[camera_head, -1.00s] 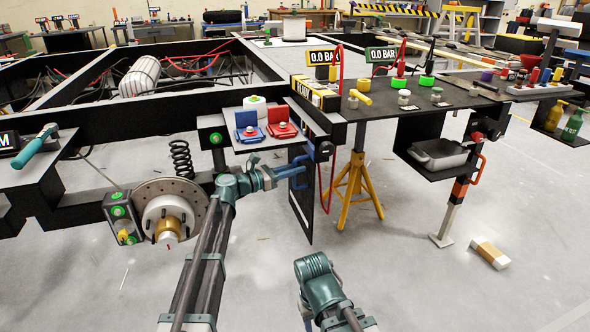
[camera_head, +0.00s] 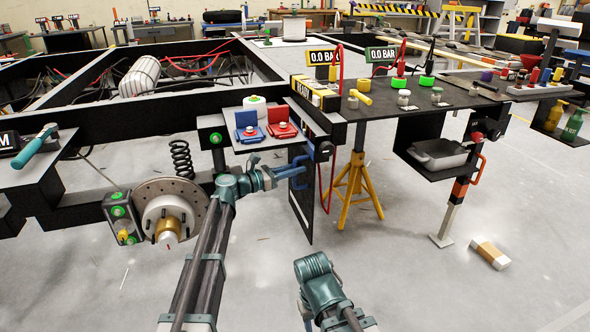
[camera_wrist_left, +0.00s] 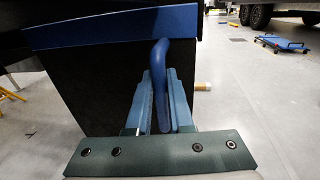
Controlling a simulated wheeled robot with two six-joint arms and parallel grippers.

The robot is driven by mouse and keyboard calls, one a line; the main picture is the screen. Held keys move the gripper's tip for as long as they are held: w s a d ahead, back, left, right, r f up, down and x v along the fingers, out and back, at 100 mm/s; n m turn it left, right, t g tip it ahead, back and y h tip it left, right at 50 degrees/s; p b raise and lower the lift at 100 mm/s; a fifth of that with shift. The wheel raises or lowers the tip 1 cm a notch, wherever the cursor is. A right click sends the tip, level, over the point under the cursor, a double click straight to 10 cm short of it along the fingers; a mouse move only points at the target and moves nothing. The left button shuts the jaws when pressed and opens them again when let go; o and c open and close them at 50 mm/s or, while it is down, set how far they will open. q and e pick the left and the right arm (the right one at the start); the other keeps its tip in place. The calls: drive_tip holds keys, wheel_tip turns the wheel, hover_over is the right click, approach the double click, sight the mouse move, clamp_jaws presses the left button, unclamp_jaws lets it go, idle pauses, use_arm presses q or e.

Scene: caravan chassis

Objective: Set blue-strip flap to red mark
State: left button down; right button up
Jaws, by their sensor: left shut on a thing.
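The flap (camera_head: 300,212) is a dark panel hanging below the black chassis frame. In the left wrist view its blue strip (camera_wrist_left: 110,27) runs along the top of the dark panel (camera_wrist_left: 95,85). A blue handle (camera_head: 300,163) stands out from the flap and also shows in the left wrist view (camera_wrist_left: 162,55). My left gripper (camera_head: 284,176) is shut on this handle, with a finger on either side of it in the wrist view (camera_wrist_left: 160,105). I cannot make out a red mark on the flap's side. My right wrist (camera_head: 318,275) is low in front; its fingers are hidden.
A yellow jack stand (camera_head: 357,185) is right of the flap, with a red hose beside it. A brake disc (camera_head: 170,205) is at left. Open floor lies in front.

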sight(312, 171)
use_arm(q)
drive_tip(key=s, duration=0.2)
drive_tip(key=s+d, duration=0.1)
drive_tip(key=s, duration=0.1)
drive_tip(key=shift+d, duration=0.15)
drive_tip(key=shift+w, duration=0.1)
drive_tip(key=c, duration=0.8)
unclamp_jaws()
drive_tip(key=v, duration=1.4)
